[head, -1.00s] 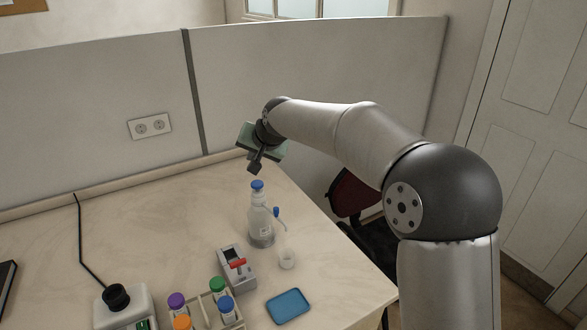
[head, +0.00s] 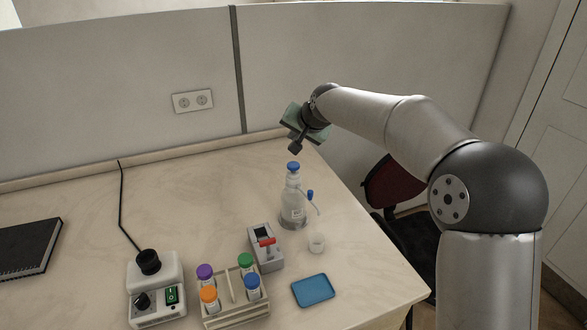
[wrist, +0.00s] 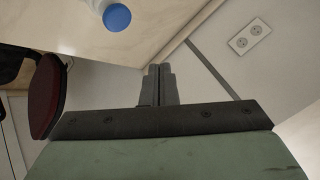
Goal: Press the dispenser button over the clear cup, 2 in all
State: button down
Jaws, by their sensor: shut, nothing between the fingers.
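A clear dispenser bottle (head: 292,209) with a blue top button (head: 293,166) stands upright near the right side of the table. A thin spout with a small blue tip leads from it toward a small clear cup (head: 317,243) at its front right. My gripper (head: 294,149) is shut and empty, a little above the blue button and apart from it. In the wrist view the shut fingers (wrist: 157,85) show at the centre, and the blue button (wrist: 117,17) is at the top left. The cup is not visible in the wrist view.
A grey device with a red lever (head: 266,247), a blue tray (head: 313,290) and a rack of capped vials (head: 238,311) stand in front of the bottle. A white device with a black knob (head: 155,290) and a black notebook (head: 28,248) lie left. The partition is behind.

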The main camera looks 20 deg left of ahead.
aim_at(292, 163)
jog(key=shift+f+b, duration=1.8)
jog(key=shift+f, duration=1.25)
jog(key=shift+f, duration=0.1)
jog(key=shift+f+b, duration=0.35)
jog(key=shift+b, duration=0.05)
jog(key=shift+f+b, duration=0.65)
jog(key=shift+f, duration=0.2)
jog(key=shift+r, duration=0.1)
dwell(0.3)
jog(key=shift+r+p, duration=0.85)
jog(key=shift+r, duration=0.35)
jog(key=shift+r+p, duration=1.7)
jog(key=shift+r, duration=0.8)
